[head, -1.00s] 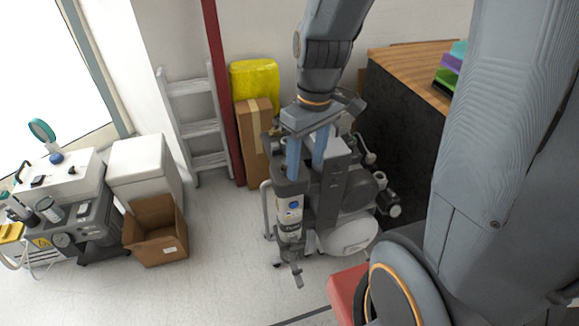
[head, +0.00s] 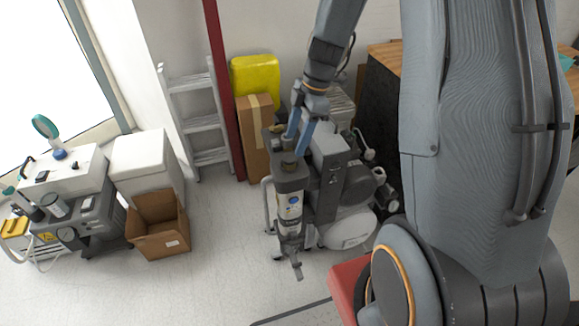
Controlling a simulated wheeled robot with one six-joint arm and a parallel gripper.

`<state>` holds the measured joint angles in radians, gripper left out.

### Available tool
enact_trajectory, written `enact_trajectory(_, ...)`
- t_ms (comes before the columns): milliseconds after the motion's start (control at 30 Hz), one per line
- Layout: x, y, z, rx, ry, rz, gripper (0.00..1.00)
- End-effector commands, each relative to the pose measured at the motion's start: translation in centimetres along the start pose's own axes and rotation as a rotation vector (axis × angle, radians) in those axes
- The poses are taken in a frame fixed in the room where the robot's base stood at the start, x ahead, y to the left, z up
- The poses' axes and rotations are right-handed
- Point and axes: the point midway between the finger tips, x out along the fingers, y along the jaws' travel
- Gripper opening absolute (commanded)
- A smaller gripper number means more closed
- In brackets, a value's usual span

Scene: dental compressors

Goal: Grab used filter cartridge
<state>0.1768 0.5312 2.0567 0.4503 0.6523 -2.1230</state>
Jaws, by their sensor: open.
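The compressor unit (head: 330,185) stands on the floor in the middle of the head view. On its front left is an upright filter column (head: 290,210), with a light label bearing a blue round mark and a dark block at its top. I cannot make out the used filter cartridge as a separate part; it may be in this column or hidden by it. My gripper (head: 295,147) is open, its blue fingers pointing down at the column's top block.
An open cardboard box (head: 157,238), a white cabinet (head: 143,165) and a grey equipment cart (head: 75,228) stand at left. A ladder (head: 195,120), a red post (head: 222,90), a tall carton (head: 256,135) and a yellow container (head: 255,78) are behind. Floor between is clear.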

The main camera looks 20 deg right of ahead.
Motion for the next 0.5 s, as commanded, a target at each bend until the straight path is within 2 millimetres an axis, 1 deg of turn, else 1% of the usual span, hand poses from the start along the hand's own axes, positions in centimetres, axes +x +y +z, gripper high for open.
enact_trajectory(167,1.5,-0.2,-0.1,0.001,0.0,-0.003,0.54)
enact_trajectory(400,4.5,-0.3,-0.3,0.002,0.0,-0.003,0.54)
enact_trajectory(500,5.4,-0.2,-0.2,0.002,-0.001,-0.001,0.54)
